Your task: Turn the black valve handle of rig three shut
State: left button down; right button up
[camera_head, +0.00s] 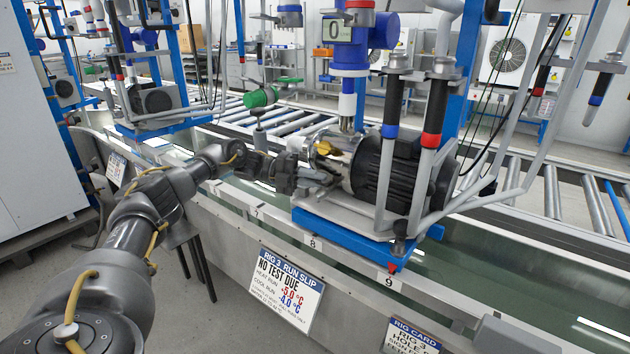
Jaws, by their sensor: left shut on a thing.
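Rig three's pump, with a black finned motor (397,178) and a silver pump head (335,150), sits on a blue base frame (345,233) at the middle. My left arm reaches in from the left, and my left gripper (318,178) is at the near left side of the pump head. Its jaws are shut on what seems to be the black valve handle, which the gripper mostly hides. I cannot tell the handle's angle. My right gripper is out of view.
A slip headed "RIG 3 RUN SLIP, NO TEST DUE" (288,288) and a rig card (410,337) hang on the front rail. Upright pipes with blue and red bands (432,125) stand close right of the gripper. A green-handled part (262,97) is behind my wrist.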

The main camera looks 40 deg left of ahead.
pick_arm(q)
jog(key=c, duration=1.5)
grip_release()
jog(key=shift+o, duration=0.2)
jog(key=v, duration=0.6)
jog(key=shift+v, duration=0.8)
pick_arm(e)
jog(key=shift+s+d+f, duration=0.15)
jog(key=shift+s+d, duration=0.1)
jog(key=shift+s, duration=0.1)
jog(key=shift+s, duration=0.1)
